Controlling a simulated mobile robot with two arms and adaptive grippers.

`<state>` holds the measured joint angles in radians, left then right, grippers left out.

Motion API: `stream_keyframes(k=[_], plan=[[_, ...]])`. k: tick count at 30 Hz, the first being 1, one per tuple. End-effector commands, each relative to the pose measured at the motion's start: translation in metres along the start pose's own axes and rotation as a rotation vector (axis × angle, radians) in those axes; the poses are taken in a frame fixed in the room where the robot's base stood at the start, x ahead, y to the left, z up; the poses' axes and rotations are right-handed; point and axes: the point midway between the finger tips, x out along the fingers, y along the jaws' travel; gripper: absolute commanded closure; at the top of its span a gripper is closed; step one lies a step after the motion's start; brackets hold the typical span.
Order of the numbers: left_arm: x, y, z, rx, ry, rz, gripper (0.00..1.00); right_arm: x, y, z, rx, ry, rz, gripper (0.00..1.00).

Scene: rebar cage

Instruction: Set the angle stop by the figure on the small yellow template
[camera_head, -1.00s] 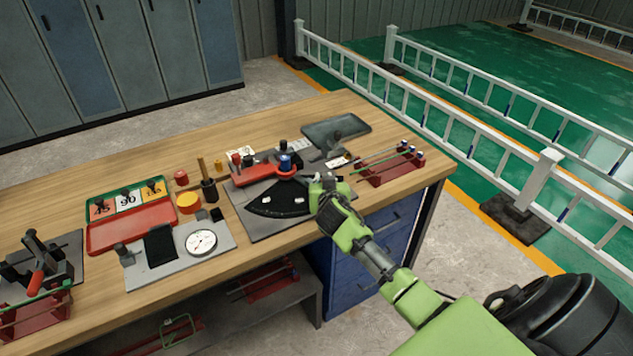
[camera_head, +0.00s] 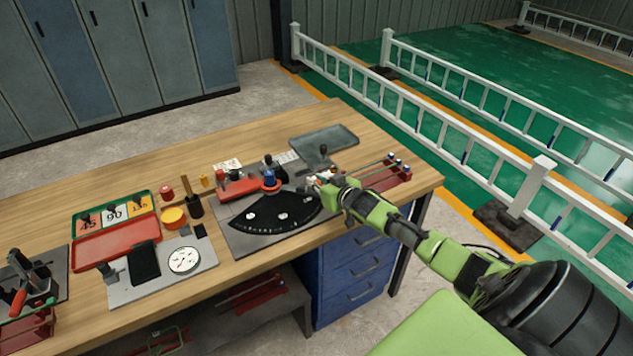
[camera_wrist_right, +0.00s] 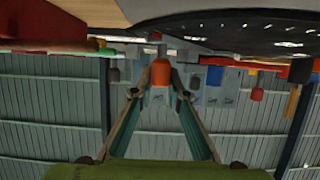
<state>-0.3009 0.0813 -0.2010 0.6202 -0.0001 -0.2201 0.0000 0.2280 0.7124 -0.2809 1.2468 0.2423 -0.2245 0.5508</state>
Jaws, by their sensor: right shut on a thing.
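The bending plate carries a black sector scale (camera_head: 262,219) with small white marks along its curved edge. A red arm (camera_head: 238,188) and a blue-topped post (camera_head: 269,179) stand at its back. My right gripper (camera_head: 317,182) is at the sector's right end. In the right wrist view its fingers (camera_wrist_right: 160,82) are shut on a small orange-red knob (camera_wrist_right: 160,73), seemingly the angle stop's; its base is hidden. The small yellow template (camera_head: 138,204) lies in the open case beside the white "90" and red "45" ones; its figure is too small to read. My left gripper is out of view.
The red case lid (camera_head: 118,243) and a grey board with a round white dial (camera_head: 184,260) lie left of the bending plate. A grey tray (camera_head: 325,138) lies behind, and a red rack with rods (camera_head: 385,175) stands to the right.

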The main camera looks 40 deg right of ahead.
Motion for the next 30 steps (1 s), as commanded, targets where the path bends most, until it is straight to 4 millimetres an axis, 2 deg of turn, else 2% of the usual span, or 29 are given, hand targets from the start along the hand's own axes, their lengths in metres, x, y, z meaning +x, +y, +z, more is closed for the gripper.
stream_keyframes(k=[11, 12, 13, 24, 30], plan=[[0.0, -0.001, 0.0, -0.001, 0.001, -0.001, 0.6, 0.0, 0.0, 0.003, -0.002, -0.005, -0.001, 1.0], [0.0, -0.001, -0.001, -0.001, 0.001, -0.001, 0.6, 0.0, 0.0, 0.003, -0.002, -0.006, -0.001, 0.75], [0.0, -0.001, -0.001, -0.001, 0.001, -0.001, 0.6, 0.0, 0.0, 0.003, -0.002, -0.005, -0.001, 0.67], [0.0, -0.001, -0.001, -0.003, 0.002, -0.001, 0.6, -0.001, 0.0, 0.002, -0.001, -0.003, -0.002, 0.67], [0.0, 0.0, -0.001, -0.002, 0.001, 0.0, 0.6, -0.015, -0.001, 0.004, 0.0, -0.004, -0.003, 0.67]])
